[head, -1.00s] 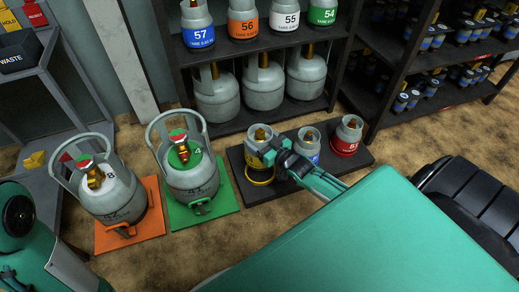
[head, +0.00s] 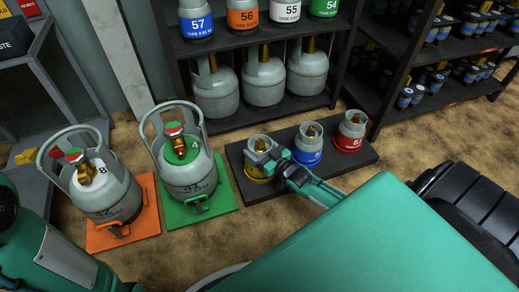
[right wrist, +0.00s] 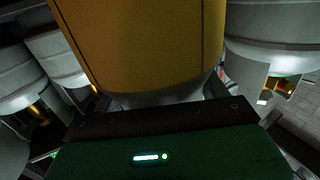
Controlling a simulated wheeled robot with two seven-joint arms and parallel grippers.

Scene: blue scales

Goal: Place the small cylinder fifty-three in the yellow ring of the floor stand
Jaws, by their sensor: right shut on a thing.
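The small grey cylinder with a yellow band (head: 258,143) stands upright at the left place of the dark floor stand (head: 345,163). The yellow ring (head: 254,178) is around its lower part; from here I cannot tell if it rests fully on the stand. My right gripper (head: 272,160) is shut on this cylinder from the right front. Its yellow band (right wrist: 145,45) fills the top middle of the right wrist view. The number is not readable. My left arm shows at the lower left, but its gripper is out of view.
A blue-banded cylinder (head: 308,147) and a red-banded cylinder (head: 350,130) stand to the right on the same stand. Large cylinders stand on a green mat (head: 223,192) and an orange mat (head: 147,222) at left. A shelf with several cylinders is behind.

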